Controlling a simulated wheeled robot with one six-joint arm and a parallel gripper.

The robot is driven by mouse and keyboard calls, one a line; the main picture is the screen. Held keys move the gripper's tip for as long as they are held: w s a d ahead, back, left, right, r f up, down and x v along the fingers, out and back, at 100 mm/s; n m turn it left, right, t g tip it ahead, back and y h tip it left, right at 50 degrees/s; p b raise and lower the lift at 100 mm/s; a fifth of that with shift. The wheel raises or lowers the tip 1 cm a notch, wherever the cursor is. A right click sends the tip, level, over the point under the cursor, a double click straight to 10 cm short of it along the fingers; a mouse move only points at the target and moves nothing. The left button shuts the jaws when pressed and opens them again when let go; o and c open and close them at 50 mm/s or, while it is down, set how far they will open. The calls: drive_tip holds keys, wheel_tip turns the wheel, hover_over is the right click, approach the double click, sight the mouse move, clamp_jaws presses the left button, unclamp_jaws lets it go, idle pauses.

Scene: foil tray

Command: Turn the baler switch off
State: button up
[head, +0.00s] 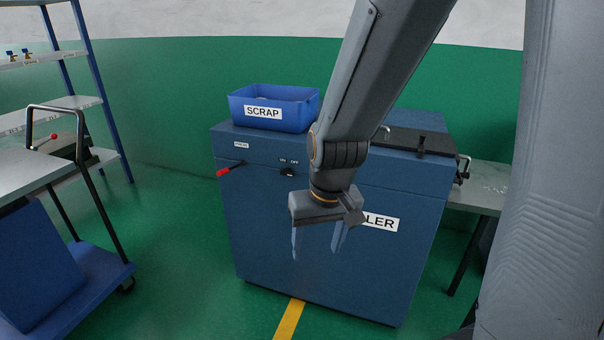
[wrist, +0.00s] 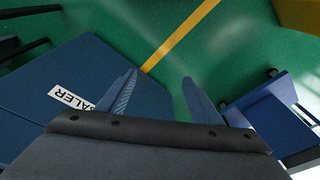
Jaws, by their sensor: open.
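The baler (head: 290,235) is a large blue cabinet with a white label, partly hidden behind my arm. Its switch (head: 288,171) is a small dark knob on the upper front, under the ON and OFF marks. Which mark it points to is too small to tell. My gripper (head: 316,254) is open and empty, fingers pointing down, in front of the baler and below and right of the switch. In the wrist view my gripper (wrist: 160,75) shows spread fingers with green floor between them. The baler (wrist: 45,125) is at the left there; the switch does not show.
A red-tipped lever (head: 223,172) sticks out left of the switch. A blue SCRAP bin (head: 275,108) stands on the baler. A cart (head: 85,280) is at the left, a grey table (head: 485,190) at the right. Floor between cart and baler is clear.

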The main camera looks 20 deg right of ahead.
drive_tip(key=w+a+f+t+b, duration=0.1)
drive_tip(key=w+a+f+t, duration=0.1)
drive_tip(key=w, duration=0.5)
drive_tip(key=w+a+f+t+b, duration=0.2)
drive_tip(key=w, duration=0.5)
drive_tip(key=m+t+h+b, duration=0.7)
drive_tip(key=t+h+b, duration=0.2)
drive_tip(key=h, duration=0.2)
approach(286, 174)
drive_tip(key=w, duration=0.1)
drive_tip(key=x, duration=0.8)
drive_tip(key=shift+s+d, duration=0.2)
drive_tip(key=shift+d, duration=0.05)
drive_tip(key=c, duration=1.1)
